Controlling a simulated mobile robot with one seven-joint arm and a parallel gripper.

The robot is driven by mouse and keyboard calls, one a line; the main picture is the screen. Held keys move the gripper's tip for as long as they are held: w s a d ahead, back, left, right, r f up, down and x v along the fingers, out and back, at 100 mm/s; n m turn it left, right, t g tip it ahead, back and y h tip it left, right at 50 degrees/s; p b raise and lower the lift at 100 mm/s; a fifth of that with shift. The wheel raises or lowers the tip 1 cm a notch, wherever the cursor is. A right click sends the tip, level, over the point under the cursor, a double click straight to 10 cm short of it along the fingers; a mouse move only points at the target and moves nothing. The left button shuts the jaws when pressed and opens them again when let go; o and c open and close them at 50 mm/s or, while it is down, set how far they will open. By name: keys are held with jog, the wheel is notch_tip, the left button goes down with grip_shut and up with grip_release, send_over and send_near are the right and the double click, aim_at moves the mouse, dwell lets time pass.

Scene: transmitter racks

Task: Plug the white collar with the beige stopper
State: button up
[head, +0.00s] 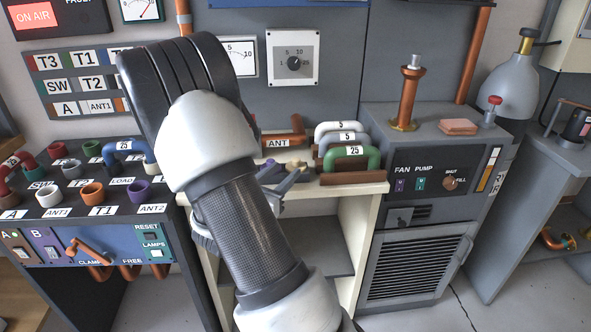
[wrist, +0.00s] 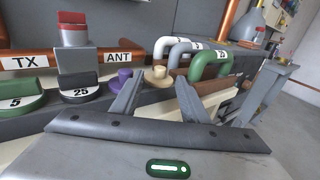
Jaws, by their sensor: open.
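The beige stopper (wrist: 157,77) stands on the shelf top, and in the wrist view it shows just beyond and between my fingertips. My gripper (wrist: 160,88) is open and empty, its two grey fingers pointing towards the stopper. In the head view my gripper (head: 281,180) is low over the shelf, partly hidden by my arm. The beige stopper (head: 299,165) shows there just past the fingers. The white collar (head: 48,196) is on the panel top at the left, above the label ANT3, and its mouth looks empty.
A purple stopper (wrist: 119,80) stands close left of the beige one. Green (head: 350,158) and white (head: 338,130) U-shaped handles stand to the right. Black (wrist: 80,90) and green (wrist: 22,95) numbered pieces are at the left. Other coloured collars, including an orange one (head: 93,193), surround the white collar.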

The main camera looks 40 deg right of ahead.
aim_at(294, 163)
jog(key=b+x, duration=0.1)
jog(key=x, duration=0.6)
jog(key=shift+w+d, duration=0.1)
jog(key=shift+d, duration=0.3)
grip_shut()
